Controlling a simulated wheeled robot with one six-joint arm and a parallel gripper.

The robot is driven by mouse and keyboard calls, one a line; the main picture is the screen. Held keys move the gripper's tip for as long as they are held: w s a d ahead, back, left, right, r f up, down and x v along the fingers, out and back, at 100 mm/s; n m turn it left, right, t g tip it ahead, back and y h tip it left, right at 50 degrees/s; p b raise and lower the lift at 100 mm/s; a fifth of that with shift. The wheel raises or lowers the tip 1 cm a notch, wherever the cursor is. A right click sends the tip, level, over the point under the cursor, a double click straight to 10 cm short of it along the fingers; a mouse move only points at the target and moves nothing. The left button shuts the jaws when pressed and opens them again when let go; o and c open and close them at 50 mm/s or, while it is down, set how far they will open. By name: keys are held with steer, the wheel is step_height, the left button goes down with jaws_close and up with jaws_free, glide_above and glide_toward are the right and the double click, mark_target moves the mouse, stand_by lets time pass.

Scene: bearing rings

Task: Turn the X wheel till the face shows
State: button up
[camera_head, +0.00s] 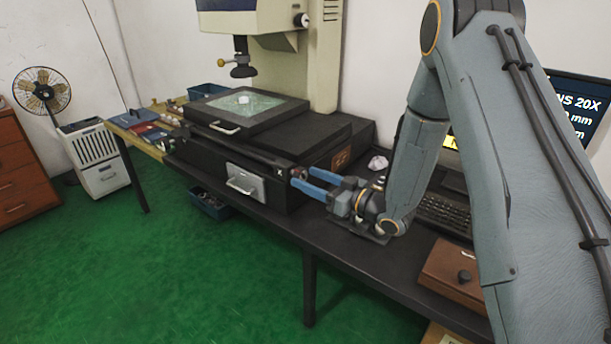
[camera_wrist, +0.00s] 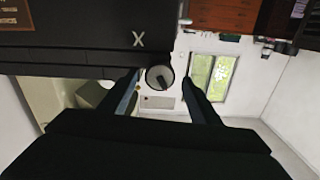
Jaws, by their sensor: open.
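The X wheel (camera_wrist: 153,75) is a small round dark knob with a pale rim, beside a white letter X (camera_wrist: 138,39) on the black stage body. In the head view its place is at the right end of the stage front, largely hidden by my fingers. My gripper (camera_head: 303,176) has blue fingers and is open, one finger to each side of the wheel; contact cannot be told. The wrist view shows the open fingers too (camera_wrist: 160,88). A small white piece (camera_head: 243,99) lies on the glass stage plate (camera_head: 262,105), below the lens. The screen (camera_head: 590,92) is partly hidden by my arm.
The measuring machine's black base (camera_head: 325,140) stands on a long dark bench (camera_head: 290,220). A keyboard (camera_head: 445,215) and a brown box (camera_head: 455,275) lie to the right of my gripper. A silver handle plate (camera_head: 246,183) sits on the base front.

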steer(key=shift+x, duration=0.95)
steer(key=shift+c, duration=0.4)
steer(key=c, duration=1)
steer(key=shift+n, duration=0.3)
steer(key=n+b, duration=0.2)
steer(key=n, duration=0.2)
steer(key=shift+f, duration=0.1)
steer(key=shift+s+n+b, duration=0.1)
steer(key=shift+n+b, duration=1.15)
steer(key=shift+n, duration=1.25)
